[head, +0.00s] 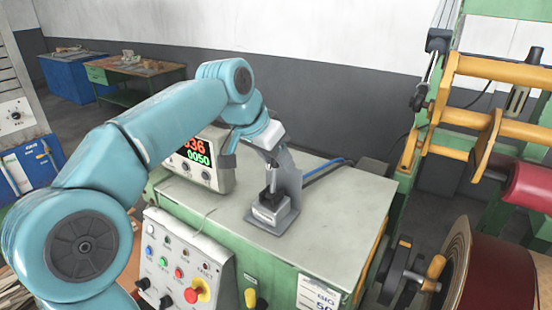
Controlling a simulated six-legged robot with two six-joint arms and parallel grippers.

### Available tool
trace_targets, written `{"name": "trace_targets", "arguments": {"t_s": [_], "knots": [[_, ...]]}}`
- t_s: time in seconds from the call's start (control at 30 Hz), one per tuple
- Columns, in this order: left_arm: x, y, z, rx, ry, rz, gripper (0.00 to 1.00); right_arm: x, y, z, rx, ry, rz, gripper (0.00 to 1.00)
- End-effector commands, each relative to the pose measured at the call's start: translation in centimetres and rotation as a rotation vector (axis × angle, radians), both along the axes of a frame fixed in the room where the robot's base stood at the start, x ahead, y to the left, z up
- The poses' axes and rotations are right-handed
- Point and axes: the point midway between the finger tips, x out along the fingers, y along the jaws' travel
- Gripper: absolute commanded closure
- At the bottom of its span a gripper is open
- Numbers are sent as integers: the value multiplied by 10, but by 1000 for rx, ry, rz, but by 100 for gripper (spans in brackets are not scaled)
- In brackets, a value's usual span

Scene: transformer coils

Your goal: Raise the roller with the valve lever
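My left gripper (260,165) reaches down over the grey valve block (272,214) on the green cabinet's top. Its two grey fingers stand apart, one near the display box and one behind the valve. The dark upright valve lever (271,178) shows between them, and I see no finger closed on it. Whether a finger touches the lever is hard to tell. A red roller (527,182) sits in the green and orange frame at the right, cut by the picture's edge. My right gripper is out of view.
The cabinet top (335,215) is clear right of the valve. A display box (208,172) and a button panel (180,265) stand to its left. A large brown coil (500,275) is at lower right. Work tables (130,75) stand at the back left.

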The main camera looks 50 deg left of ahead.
Motion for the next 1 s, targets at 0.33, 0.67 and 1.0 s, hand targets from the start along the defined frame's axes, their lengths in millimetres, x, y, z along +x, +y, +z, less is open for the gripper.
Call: {"name": "trace_targets", "arguments": {"t_s": [0.33, 0.67, 1.0], "knots": [[-3, 0, 3, -1, 5, -2, 55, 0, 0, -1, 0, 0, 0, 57], [-41, 1, 70, -1, 1, -2, 55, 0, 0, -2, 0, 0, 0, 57], [-74, 2, 128, -1, 3, -3, 55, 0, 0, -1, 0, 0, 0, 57]]}}
